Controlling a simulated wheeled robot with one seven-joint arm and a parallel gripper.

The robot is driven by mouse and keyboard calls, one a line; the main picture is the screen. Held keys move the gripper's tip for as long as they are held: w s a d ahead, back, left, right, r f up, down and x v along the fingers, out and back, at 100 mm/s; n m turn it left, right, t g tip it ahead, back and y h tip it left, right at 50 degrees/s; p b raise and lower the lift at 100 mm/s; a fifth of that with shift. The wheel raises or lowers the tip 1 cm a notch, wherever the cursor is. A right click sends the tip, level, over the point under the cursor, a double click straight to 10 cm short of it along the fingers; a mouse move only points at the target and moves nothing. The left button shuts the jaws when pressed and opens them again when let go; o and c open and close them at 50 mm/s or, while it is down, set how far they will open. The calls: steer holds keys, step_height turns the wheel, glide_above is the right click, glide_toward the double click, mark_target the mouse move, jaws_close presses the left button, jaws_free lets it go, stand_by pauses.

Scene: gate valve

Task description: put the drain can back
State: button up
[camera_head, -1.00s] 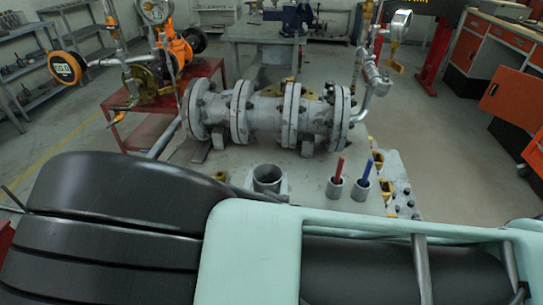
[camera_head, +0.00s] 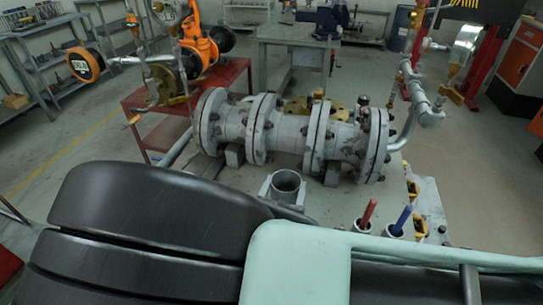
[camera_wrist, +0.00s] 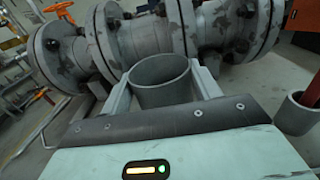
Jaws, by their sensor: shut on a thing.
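The drain can (camera_head: 287,187) is a grey, open-topped cylinder, in front of the grey flanged pipe in the head view. It also shows in the wrist view (camera_wrist: 160,88), upright or nearly so, its open mouth toward the camera. My gripper (camera_wrist: 163,92) has one finger on each side of the can and is shut on it. In the head view the gripper (camera_head: 287,190) shows around the can, partly hidden by my arm. The can's underside is hidden, so I cannot tell whether it touches anything below.
The flanged pipe (camera_head: 290,132) stands close behind the can. Right of the can are two small cups, with a red stick (camera_head: 369,212) and a blue stick (camera_head: 403,218). A red table (camera_head: 165,125) with valve parts stands at the left. Open floor lies far left.

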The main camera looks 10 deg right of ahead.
steer(key=shift+f+b, duration=1.65)
steer(key=shift+f, duration=0.45)
steer(key=shift+f, duration=0.15)
steer(key=o, duration=1.3)
